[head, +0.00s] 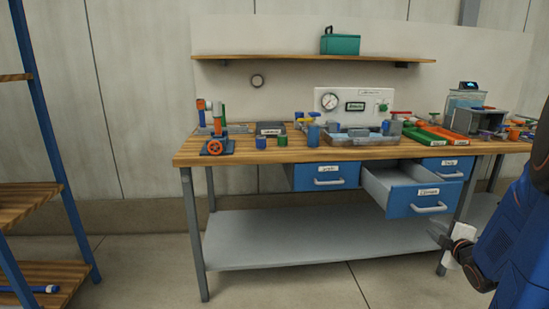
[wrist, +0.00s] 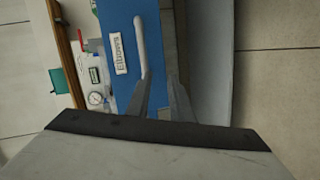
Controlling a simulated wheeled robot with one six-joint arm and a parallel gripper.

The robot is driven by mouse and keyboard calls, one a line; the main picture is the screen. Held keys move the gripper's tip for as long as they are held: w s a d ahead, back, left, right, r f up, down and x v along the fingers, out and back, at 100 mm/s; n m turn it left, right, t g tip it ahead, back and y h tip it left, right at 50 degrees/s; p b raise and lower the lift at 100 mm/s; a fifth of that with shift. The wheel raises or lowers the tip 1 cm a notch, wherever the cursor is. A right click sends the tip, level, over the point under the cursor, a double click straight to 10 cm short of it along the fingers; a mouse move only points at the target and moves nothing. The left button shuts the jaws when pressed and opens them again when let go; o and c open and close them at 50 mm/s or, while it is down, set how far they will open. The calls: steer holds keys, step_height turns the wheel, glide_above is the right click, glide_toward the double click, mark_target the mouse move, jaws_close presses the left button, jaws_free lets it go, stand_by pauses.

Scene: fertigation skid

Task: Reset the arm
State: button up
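My gripper (head: 440,234) is at the lower right in the head view, in front of the workbench and just below the handle of the pulled-out drawer (head: 407,202). In the wrist view my gripper (wrist: 158,97) shows two grey fingers spread apart with nothing held between them. Beyond them is a blue drawer front (wrist: 122,45) with a label reading "Elbows" and a pale handle (wrist: 140,45). The left finger overlaps the handle's end in the picture; I cannot tell whether they touch.
The workbench top (head: 300,151) carries a red-wheeled valve (head: 217,146), cups, trays and a gauge panel (head: 354,102). Two other blue drawers (head: 322,177) (head: 447,166) look shut. A lower shelf (head: 320,235) is bare. A shelving rack (head: 45,140) stands left; the floor between is clear.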

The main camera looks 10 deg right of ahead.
steer(key=s+a+r+m+g, duration=0.2)
steer(key=s+a+m+g, duration=0.15)
steer(key=a, duration=0.35)
steer(key=s+a+r+m+g, duration=0.2)
steer(key=s+a+m, duration=0.25)
steer(key=a, duration=0.25)
steer(key=s+a+m+g+y, duration=0.3)
steer(key=s+a+m+g, duration=0.1)
steer(key=s+a, duration=1.3)
steer(key=shift+s+f+m+g, duration=0.2)
steer(key=shift+s+m+g, duration=0.3)
steer(key=shift+s, duration=0.75)
